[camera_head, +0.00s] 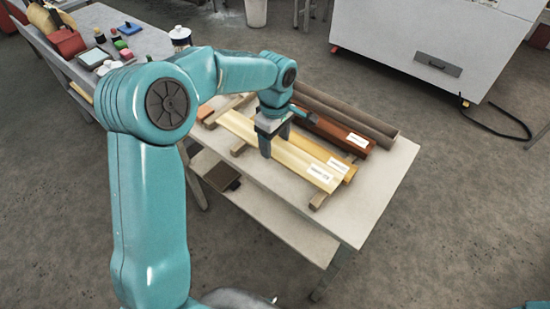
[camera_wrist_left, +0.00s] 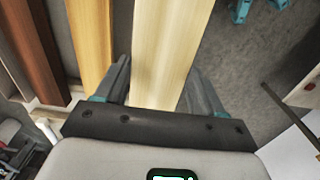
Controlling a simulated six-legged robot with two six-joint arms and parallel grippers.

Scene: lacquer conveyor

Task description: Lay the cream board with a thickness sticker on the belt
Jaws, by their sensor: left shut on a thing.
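The cream board (camera_head: 301,164) lies along the front of a pale table, on wooden spacer blocks or very close to them; I cannot tell if it is lifted. A white sticker (camera_head: 320,173) with small print sits near its right end. My left gripper (camera_head: 275,146) is shut on the board from above, near its middle. In the left wrist view, the cream board (camera_wrist_left: 168,45) runs between the two fingers of the left gripper (camera_wrist_left: 160,92). My right gripper is out of view. No belt can be made out.
A yellow-orange board (camera_head: 349,174) and a red-brown board (camera_head: 325,129), both with stickers, lie just behind. A grey-brown piece (camera_head: 345,117) lies along the table's (camera_head: 368,200) back edge. A white machine (camera_head: 400,40) stands beyond open floor. A cluttered bench (camera_head: 145,40) is at upper left.

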